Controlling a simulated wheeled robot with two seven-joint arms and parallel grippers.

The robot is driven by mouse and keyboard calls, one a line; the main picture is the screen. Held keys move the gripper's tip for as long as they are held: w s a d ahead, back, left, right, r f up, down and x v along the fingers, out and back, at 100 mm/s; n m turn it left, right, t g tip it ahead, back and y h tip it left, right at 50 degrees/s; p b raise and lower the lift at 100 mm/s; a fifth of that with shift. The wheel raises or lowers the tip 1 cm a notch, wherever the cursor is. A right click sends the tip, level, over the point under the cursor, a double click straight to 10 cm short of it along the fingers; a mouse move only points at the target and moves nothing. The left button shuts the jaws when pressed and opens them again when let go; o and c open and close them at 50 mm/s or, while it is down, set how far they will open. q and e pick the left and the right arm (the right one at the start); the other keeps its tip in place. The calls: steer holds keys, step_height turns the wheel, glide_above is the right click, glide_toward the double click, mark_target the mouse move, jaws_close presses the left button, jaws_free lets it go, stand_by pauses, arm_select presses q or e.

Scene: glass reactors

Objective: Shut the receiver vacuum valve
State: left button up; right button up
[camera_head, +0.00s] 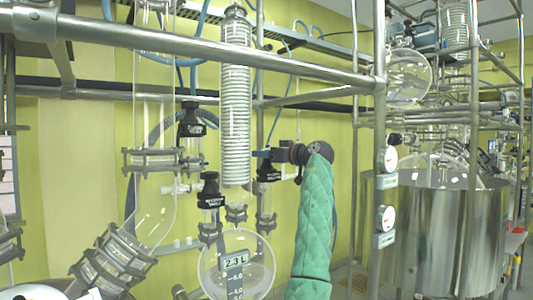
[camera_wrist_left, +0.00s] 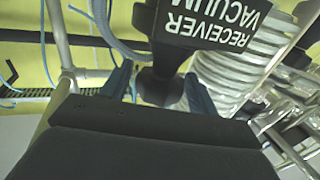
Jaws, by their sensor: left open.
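The receiver vacuum valve (camera_head: 268,173) is a black valve head with white lettering, standing upright on glass piping right of the coiled column in the head view. In the left wrist view its label "RECEIVER VACUUM" (camera_wrist_left: 222,28) reads upside down, above a black knob (camera_wrist_left: 160,84). My left gripper (camera_head: 264,154) comes in from the right, on a green-sleeved arm, at the top of this valve. In the wrist view the blue fingers of my left gripper (camera_wrist_left: 159,84) are open, one on each side of the knob. Contact cannot be told. My right gripper is not in view.
Two similar black valves, an upper one (camera_head: 190,120) and a lower one (camera_head: 209,190), stand to the left. The coiled glass column (camera_head: 236,110) is close beside my gripper. A round glass flask (camera_head: 237,270) hangs below. Steel frame bars (camera_head: 200,45) cross above.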

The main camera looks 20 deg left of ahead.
arm_select(q)
steer(key=c, duration=0.8)
steer(key=shift+o, duration=0.2)
steer(key=shift+s+f+m+t+h+b, duration=0.1)
steer(key=shift+f+m+t+h+b, duration=0.1)
steer(key=shift+m+t+h+b, duration=0.7)
steer(key=shift+m+t+b, duration=0.25)
steer(key=shift+t, duration=0.55)
steer(key=m+t+h, duration=0.2)
steer(key=t, duration=0.1)
steer(key=shift+r+m, duration=0.15)
steer(key=shift+m, duration=0.1)
steer(key=shift+m+t+h, duration=1.6)
steer(key=shift+m+h, duration=0.2)
steer(key=shift+h, duration=0.6)
